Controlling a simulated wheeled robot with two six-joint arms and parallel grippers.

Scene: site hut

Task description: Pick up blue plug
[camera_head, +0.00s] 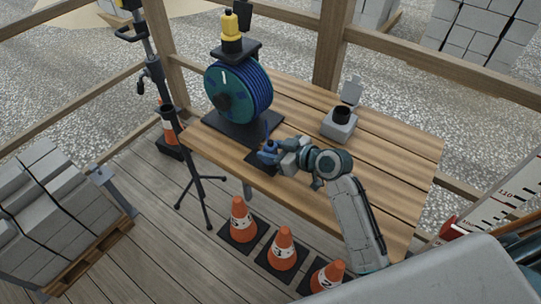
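A blue plug (268,151) is near the front edge of the wooden table, over a small dark mat (257,163). My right gripper (280,155) comes in from the right with its tips right at the plug. The fingers are small and overlap the plug, so I cannot tell whether they are closed on it or only beside it. My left gripper is not in view.
A blue cable reel (238,92) stands behind the plug on a dark base. A grey socket box (340,122) with its lid raised sits at the right. Orange cones (283,249) stand below the table's front, and a tripod (192,170) at its left. The table's right side is clear.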

